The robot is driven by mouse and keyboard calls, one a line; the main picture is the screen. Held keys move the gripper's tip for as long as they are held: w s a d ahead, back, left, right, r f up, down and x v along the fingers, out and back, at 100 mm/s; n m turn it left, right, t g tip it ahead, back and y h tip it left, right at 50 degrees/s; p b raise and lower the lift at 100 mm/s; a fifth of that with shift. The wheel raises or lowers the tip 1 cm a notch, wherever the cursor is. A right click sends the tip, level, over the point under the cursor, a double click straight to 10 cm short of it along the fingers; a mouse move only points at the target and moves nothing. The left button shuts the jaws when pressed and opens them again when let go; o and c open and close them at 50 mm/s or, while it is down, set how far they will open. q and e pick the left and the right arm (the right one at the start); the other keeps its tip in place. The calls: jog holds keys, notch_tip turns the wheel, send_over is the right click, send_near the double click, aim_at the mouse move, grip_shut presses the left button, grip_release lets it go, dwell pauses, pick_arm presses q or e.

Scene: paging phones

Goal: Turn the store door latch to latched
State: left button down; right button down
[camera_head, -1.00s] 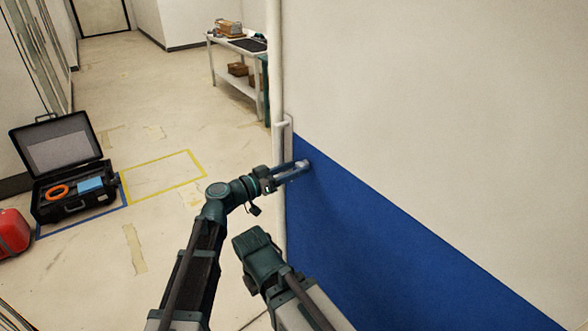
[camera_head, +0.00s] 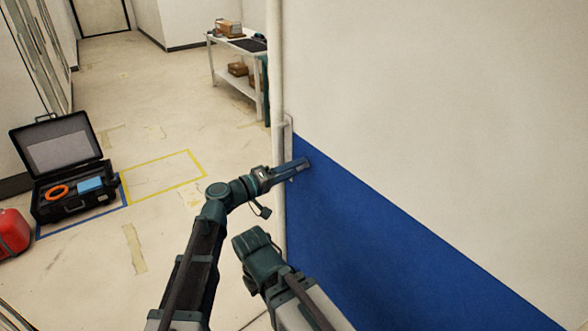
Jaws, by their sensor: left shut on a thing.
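A blue-and-cream upright surface (camera_head: 400,225) fills the right side, with a pale frame edge and pipe (camera_head: 278,80) at its left. My left gripper (camera_head: 301,165) reaches in from the left to the upper left corner of the blue part. Its fingers are shut on the small latch there. The fingers hide nearly all of the latch, so I cannot read its position. Part of my right arm shows at the bottom middle, but its gripper does not show.
An open black case (camera_head: 62,150) with an orange ring and a blue item stands on the floor at left. A red container (camera_head: 12,232) is beside it. A white table (camera_head: 238,50) with boxes stands at the back. The floor between is clear.

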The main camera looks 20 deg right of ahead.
pick_arm(q)
jog(key=n, duration=0.4)
jog(key=shift+n, duration=0.4)
dwell(0.4)
jog(key=shift+c, duration=1.4)
grip_release()
jog(key=v, duration=1.3)
jog(key=shift+a, duration=0.4)
jog(key=shift+s, duration=0.1)
